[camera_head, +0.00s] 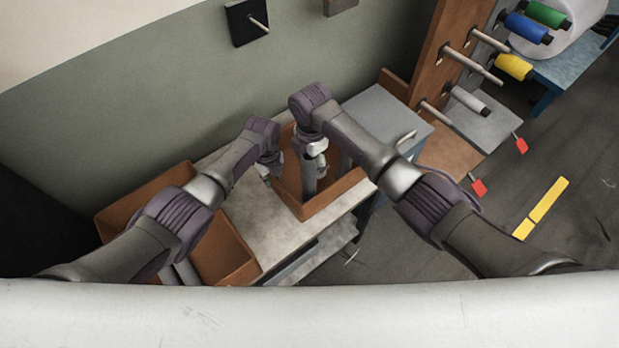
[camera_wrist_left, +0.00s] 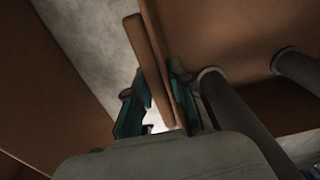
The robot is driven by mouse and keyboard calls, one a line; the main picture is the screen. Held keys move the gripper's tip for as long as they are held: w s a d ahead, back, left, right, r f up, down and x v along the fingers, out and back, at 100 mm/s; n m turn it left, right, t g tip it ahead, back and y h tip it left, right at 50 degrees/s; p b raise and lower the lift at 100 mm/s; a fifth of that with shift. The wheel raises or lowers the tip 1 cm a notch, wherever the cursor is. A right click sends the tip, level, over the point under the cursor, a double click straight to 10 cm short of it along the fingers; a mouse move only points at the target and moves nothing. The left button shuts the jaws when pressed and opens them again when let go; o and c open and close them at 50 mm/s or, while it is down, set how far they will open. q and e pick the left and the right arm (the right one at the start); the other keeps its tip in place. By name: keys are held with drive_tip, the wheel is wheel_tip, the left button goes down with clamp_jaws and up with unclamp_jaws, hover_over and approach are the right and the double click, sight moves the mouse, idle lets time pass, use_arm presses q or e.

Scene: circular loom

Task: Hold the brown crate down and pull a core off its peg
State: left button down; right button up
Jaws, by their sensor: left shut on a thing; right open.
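The brown crate (camera_head: 337,190) stands on the pale worktop. My left gripper (camera_head: 268,172) is shut on the crate's left wall. In the left wrist view, the wall (camera_wrist_left: 148,62) runs between the teal finger pads of my left gripper (camera_wrist_left: 157,105). Two grey cores (camera_wrist_left: 235,105) (camera_wrist_left: 297,68) show beside that wall in the left wrist view. A grey core (camera_head: 345,162) shows partly in the head view. My right gripper (camera_head: 311,180) is open and points down inside the crate. Whether its fingers are around a core is hidden.
Another brown crate (camera_head: 235,250) with grey tubes stands at the left, partly behind my left arm. A grey box (camera_head: 378,110) is close behind the crate's right. A brown peg rack (camera_head: 440,45) with coloured spools stands at the upper right. The floor at the right is mostly open.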

sight(309, 179)
drive_tip(key=shift+f, duration=1.55)
drive_tip(key=shift+c, duration=0.2)
clamp_jaws()
